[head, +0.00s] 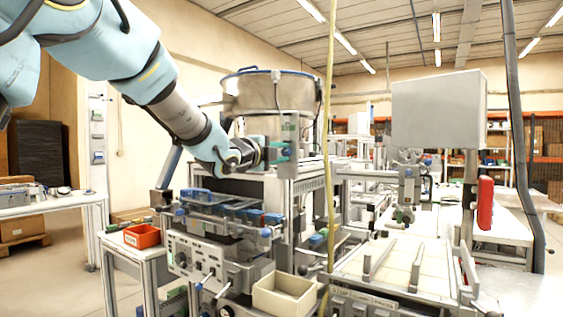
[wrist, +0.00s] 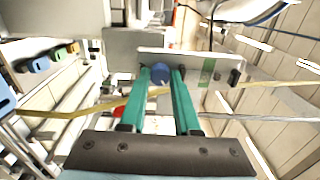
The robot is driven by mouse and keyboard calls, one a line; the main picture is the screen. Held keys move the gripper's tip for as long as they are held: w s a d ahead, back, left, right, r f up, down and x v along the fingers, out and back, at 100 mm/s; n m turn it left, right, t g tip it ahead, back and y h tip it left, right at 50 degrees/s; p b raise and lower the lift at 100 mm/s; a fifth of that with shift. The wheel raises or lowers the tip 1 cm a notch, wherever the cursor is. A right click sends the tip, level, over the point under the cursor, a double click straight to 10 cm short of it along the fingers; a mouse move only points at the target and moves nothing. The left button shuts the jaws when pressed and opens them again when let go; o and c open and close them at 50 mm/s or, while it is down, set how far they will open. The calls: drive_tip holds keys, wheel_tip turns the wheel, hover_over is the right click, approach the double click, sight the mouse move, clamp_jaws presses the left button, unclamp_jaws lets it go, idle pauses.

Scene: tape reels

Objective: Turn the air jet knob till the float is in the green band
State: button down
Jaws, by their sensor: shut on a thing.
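The air jet knob (wrist: 160,74) is round and blue with a pale mark, on the face of a light grey panel (wrist: 190,58) in the wrist view. My gripper (wrist: 161,79) has its two green fingers shut on the knob, one on each side. A green band (wrist: 207,71) shows on the panel just right of the fingers. I cannot make out the float in either view. In the head view my gripper (head: 280,153) reaches the panel (head: 290,128) below the large round bowl; the knob is hidden there.
The metal bowl (head: 272,92) stands above my gripper. A yellow hose (head: 329,150) hangs close to the right of the panel and also crosses the wrist view. Below are a rack of blue parts (head: 225,207), a cream bin (head: 284,296) and an orange bin (head: 142,236).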

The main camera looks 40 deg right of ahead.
drive_tip(key=n+b, duration=0.1)
drive_tip(key=n, duration=0.3)
drive_tip(key=shift+n, duration=0.4)
drive_tip(key=n, duration=0.4)
drive_tip(key=shift+n, duration=0.3)
drive_tip(key=c, duration=0.6)
unclamp_jaws()
drive_tip(key=b+v, duration=0.2)
drive_tip(key=v, duration=0.8)
drive_tip(key=shift+a, duration=0.4)
